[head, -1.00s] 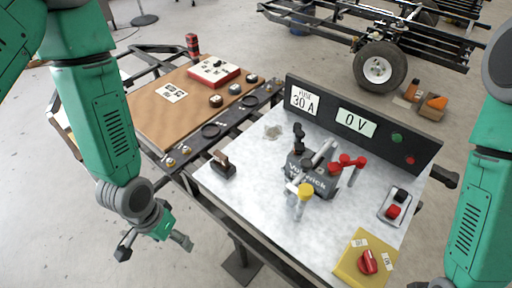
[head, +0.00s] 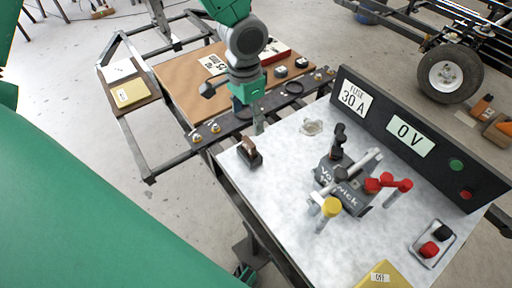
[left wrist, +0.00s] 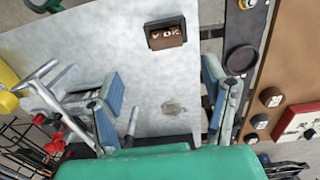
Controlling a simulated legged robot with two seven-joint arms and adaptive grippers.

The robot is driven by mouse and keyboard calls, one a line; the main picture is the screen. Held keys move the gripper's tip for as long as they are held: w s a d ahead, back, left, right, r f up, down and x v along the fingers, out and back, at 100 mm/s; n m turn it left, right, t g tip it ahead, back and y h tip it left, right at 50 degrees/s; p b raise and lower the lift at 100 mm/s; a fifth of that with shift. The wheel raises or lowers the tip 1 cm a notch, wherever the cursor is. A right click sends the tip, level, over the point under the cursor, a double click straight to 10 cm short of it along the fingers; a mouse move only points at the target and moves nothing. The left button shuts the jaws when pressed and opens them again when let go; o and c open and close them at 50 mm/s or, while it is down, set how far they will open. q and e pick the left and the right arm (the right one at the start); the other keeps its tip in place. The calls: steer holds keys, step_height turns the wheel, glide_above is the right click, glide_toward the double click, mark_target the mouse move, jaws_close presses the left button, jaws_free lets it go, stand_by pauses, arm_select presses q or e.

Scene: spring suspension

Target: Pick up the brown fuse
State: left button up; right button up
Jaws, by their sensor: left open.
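The brown fuse (head: 249,147) stands upright in a small black holder (head: 252,160) at the left edge of the grey metal worktop. In the left wrist view the fuse (left wrist: 166,38) shows from above, with pale lettering on its top. My left gripper (head: 252,118) hangs just behind the fuse in the head view, apart from it. Its two blue-grey fingers are spread and empty in the left wrist view (left wrist: 162,84), with the fuse beyond the gap between their tips. My right gripper is out of view.
A black panel (head: 402,135) with "FUSE 30 A" and "0 V" signs runs along the worktop's back. A brown board (head: 185,80) lies beyond a dark rail.

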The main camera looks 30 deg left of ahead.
mark_target(249, 141)
arm_select(q)
steer(key=shift+w+a+f+b, duration=0.2)
steer(key=shift+a+f, duration=0.2)
steer(key=shift+f, duration=0.15)
steer(key=shift+w+a+f+b, duration=0.2)
steer(key=shift+a+f, duration=0.15)
steer(key=shift+f, duration=0.15)
steer(key=f, duration=0.2)
steer(key=d+f+b, duration=0.1)
steer(key=f, duration=0.1)
steer(key=shift+f, duration=0.2)
steer(key=shift+d+f, duration=0.25)
steer(key=shift+f, duration=0.2)
steer(key=f, duration=0.1)
steer(key=f+b, duration=0.1)
steer(key=f, duration=0.1)
steer(key=a+f, duration=0.1)
steer(key=f, duration=0.1)
steer(key=shift+f+b, duration=0.1)
steer(key=shift+b, duration=0.2)
steer(key=shift+d+f, duration=0.1)
steer(key=shift+f, duration=0.1)
steer(key=shift+d+r, duration=0.15)
steer(key=shift+d, duration=0.25)
steer(key=c, duration=1.1)
steer(key=shift+c, duration=0.2)
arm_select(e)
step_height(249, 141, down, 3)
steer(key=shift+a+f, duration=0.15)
